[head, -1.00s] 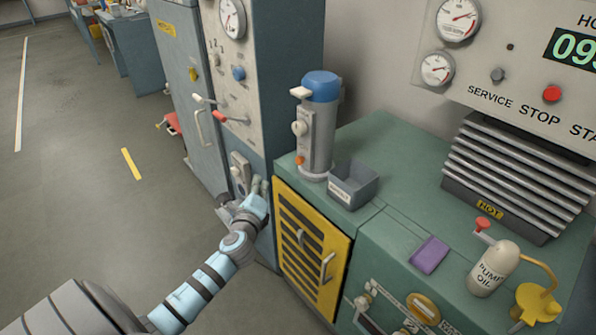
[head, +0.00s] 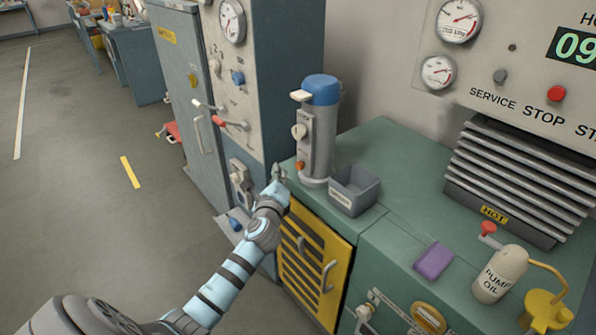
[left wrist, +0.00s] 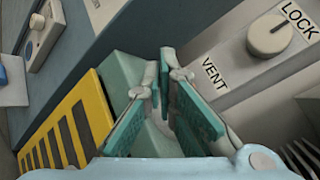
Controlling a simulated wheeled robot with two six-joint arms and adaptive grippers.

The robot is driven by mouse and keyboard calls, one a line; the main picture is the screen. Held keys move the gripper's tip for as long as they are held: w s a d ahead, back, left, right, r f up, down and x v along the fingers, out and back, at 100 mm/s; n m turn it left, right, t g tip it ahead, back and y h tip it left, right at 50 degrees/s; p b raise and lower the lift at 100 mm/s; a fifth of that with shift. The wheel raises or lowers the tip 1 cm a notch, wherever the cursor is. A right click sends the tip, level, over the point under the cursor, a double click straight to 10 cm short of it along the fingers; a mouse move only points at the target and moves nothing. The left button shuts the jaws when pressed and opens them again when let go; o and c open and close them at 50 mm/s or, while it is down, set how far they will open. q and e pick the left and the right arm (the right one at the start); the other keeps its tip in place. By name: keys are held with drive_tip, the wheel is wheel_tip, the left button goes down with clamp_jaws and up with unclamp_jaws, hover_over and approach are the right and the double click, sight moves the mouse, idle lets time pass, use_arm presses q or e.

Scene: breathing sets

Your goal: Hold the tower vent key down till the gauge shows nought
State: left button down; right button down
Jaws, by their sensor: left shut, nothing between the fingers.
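The tower (head: 322,135) is a grey upright cylinder with a blue cap at the back left of the green bench. Its front panel carries a pale knob (head: 299,131) and, below it, the small orange vent key (head: 300,166). In the left wrist view the knob (left wrist: 268,35) sits by the word LOCK, and the word VENT shows lower left; I cannot make out the key there. My left gripper (head: 279,173) is shut and empty, just left of and slightly below the key, apparently apart from it. The gripper also shows in the left wrist view (left wrist: 163,75). My right gripper is out of view.
A dial gauge (head: 232,21) is on the cabinet left of the tower; two more gauges (head: 460,20) are on the right panel. A small grey bin (head: 354,190) stands right of the tower's foot. A finned block marked HOT (head: 520,180) is farther right.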

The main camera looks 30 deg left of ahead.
sight(299, 166)
use_arm(q)
drive_tip(key=shift+w+d, duration=0.2)
drive_tip(key=shift+w, duration=0.4)
drive_tip(key=shift+w+d, duration=0.15)
drive_tip(key=shift+w, duration=0.45)
drive_tip(key=shift+w, duration=0.1)
idle(0.4)
drive_tip(key=shift+w+d, duration=0.15)
drive_tip(key=shift+w, duration=0.15)
drive_tip(key=shift+w+d+r+b, duration=0.1)
drive_tip(key=shift+w+d+b, duration=0.1)
drive_tip(key=shift+w+b, duration=0.3)
idle(3.2)
idle(1.9)
drive_tip(key=shift+s+a+p, duration=0.3)
drive_tip(key=shift+s+p, duration=0.4)
drive_tip(key=shift+s, duration=0.2)
